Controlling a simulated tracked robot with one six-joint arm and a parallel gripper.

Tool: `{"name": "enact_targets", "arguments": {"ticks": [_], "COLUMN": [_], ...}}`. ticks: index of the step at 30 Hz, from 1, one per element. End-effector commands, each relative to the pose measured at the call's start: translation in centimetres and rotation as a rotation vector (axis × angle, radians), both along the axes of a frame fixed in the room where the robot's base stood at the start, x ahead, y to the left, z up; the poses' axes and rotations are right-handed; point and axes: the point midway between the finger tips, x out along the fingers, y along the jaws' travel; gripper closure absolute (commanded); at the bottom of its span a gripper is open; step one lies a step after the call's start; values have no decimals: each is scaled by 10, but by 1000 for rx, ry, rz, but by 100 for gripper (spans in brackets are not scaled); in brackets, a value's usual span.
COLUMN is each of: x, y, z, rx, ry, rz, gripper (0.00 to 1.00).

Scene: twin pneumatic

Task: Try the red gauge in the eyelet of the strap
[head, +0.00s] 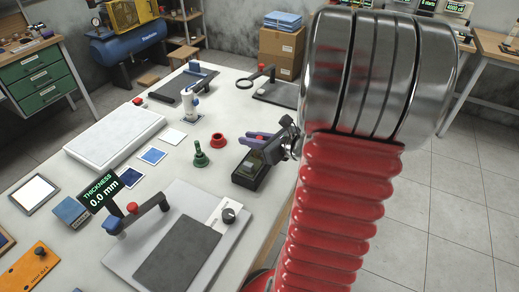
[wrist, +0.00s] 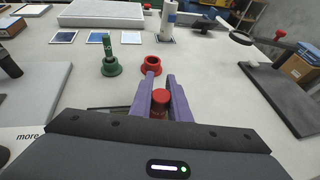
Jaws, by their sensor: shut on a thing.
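My gripper (wrist: 160,84) is shut on the red gauge (wrist: 160,98), which sits between its purple fingers in the wrist view. I cannot pick out the strap for sure. A dark ring (head: 244,84) juts from a red-knobbed stand at the back right.
A thickness gauge (head: 101,193) reading 0.0 mm stands at the front left, near a grey plate with a dark pad (head: 178,258). A white slab (head: 115,133) lies at the left. A white cylinder (head: 189,103) stands at the back. Clear table lies around the collars.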

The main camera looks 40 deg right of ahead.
Motion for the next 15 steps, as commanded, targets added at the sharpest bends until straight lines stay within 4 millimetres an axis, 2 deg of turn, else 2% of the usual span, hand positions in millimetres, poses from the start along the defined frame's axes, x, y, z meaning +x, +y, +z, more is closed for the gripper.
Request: {"name": "enact_targets", "arguments": {"ticks": [15], "x": [0], "y": [0], "z": [18], "rx": [-1], "ry": [0], "rz": [-1], "gripper": [100]}}
